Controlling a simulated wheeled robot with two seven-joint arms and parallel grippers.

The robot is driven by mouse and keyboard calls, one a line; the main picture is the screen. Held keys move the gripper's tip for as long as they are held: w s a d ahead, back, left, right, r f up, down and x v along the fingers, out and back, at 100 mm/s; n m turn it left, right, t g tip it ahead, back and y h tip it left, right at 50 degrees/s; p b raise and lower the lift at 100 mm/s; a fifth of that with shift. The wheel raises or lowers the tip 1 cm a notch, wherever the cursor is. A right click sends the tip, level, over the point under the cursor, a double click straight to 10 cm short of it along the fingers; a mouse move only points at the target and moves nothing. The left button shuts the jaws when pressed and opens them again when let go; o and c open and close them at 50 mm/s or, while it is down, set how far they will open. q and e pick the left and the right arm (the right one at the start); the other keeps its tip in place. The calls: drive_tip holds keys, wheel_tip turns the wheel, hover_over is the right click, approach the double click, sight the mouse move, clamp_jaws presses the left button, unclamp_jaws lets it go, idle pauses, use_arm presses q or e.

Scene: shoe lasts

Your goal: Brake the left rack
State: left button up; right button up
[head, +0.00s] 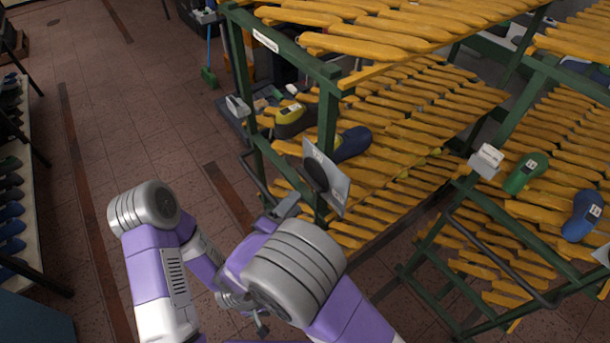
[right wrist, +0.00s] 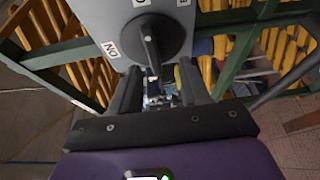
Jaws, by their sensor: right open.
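The left rack (head: 329,130) is a green frame with yellow slatted shelves. A light grey panel (head: 341,187) with a round black knob (head: 316,175) is fixed at its near corner post. In the right wrist view the knob (right wrist: 158,40) has a raised black grip bar, upright in the picture, and a partly readable label lies to its left. My right gripper (right wrist: 160,80) is open in front of the panel, its fingers either side of the knob's lower part. I cannot tell whether they touch it. My left gripper is mostly hidden by my right arm.
Shoe lasts lie on the left rack, among them a dark blue one (head: 353,143) and a yellow-black one (head: 292,118). A second slatted rack (head: 505,225) stands at the right, with a green last (head: 525,172) and a blue last (head: 583,215). The tiled floor (head: 120,110) at the left is open.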

sight(307, 182)
drive_tip(key=shift+t, duration=0.3)
drive_tip(key=x, duration=0.5)
drive_tip(key=p+x, duration=0.1)
drive_tip(key=x, duration=0.1)
drive_tip(key=shift+w+a+r, duration=0.15)
drive_tip(key=shift+w+r, duration=0.15)
drive_tip(key=shift+r, duration=0.1)
clamp_jaws()
